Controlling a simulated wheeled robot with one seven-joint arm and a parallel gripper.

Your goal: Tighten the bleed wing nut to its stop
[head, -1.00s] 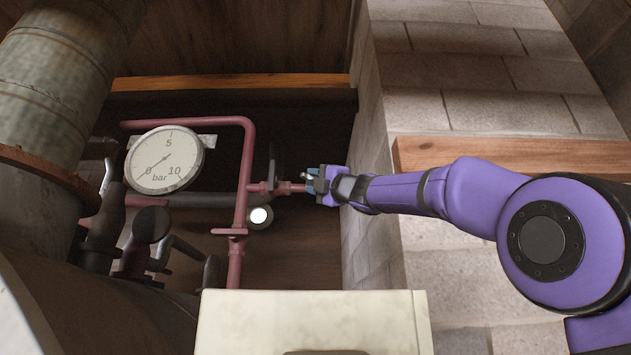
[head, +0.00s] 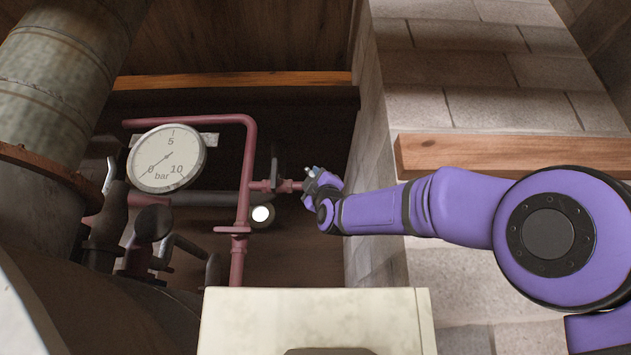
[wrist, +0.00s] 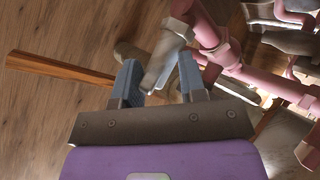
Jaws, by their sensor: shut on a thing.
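The bleed wing nut (wrist: 163,62) is a grey metal piece at the end of a short red pipe stub (head: 286,186). In the wrist view it sits between the blue-grey fingers of my gripper (wrist: 159,70), which are shut on it and turned at an angle to the wing. In the head view my gripper (head: 318,181) is at the right end of the stub, tilted, and hides most of the nut. The round gauge (head: 166,158), marked 0, 5, 10 and bar, is to the left; its needle points to the lower left, near 0.
A pale block wall (head: 450,100) with a wooden ledge (head: 480,154) stands close on the right. A cream box (head: 310,310) is in front, below. A dark valve handle (head: 274,165) stands on the stub just left of my gripper. Dark pipes fill the lower left.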

